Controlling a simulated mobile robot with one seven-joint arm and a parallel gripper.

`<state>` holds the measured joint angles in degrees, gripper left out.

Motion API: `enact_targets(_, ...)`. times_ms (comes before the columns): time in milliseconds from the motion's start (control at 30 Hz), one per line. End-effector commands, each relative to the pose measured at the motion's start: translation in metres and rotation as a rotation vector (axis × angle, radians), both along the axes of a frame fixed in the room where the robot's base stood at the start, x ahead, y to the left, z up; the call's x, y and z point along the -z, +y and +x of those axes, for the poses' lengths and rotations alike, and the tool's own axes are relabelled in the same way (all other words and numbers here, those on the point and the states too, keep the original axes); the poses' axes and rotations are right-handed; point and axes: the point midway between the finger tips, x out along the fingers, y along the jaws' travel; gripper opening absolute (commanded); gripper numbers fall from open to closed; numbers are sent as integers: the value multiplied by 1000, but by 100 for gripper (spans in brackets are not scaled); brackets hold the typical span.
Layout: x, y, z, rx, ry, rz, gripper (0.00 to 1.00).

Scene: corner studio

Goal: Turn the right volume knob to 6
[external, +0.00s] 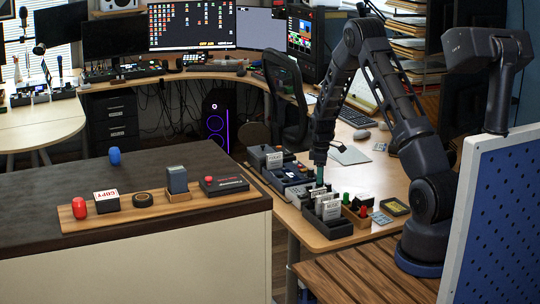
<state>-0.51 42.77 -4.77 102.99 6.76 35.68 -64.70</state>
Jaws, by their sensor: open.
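My gripper (319,181) points straight down over the row of small devices on the wooden desk (375,180). It is open; its fingers are small here, with a green-teal part near the tip. Just left of it is a dark control box (284,174) with small parts on top. I cannot tell whether my fingers touch anything.
A holder with white labelled cards (328,206) stands right in front of my gripper. Beside it, a wooden tray (355,216) has green and red pieces. A grey box (264,158) stands farther back. A blue pegboard panel (500,215) rises at the right.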

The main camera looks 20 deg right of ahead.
Motion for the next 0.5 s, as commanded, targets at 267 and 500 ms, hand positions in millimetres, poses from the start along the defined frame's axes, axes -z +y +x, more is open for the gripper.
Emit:
enact_targets(267, 4, 0, 0, 0, 0, 0, 46)
enact_targets(500, 3, 0, 0, 0, 1, 1, 15)
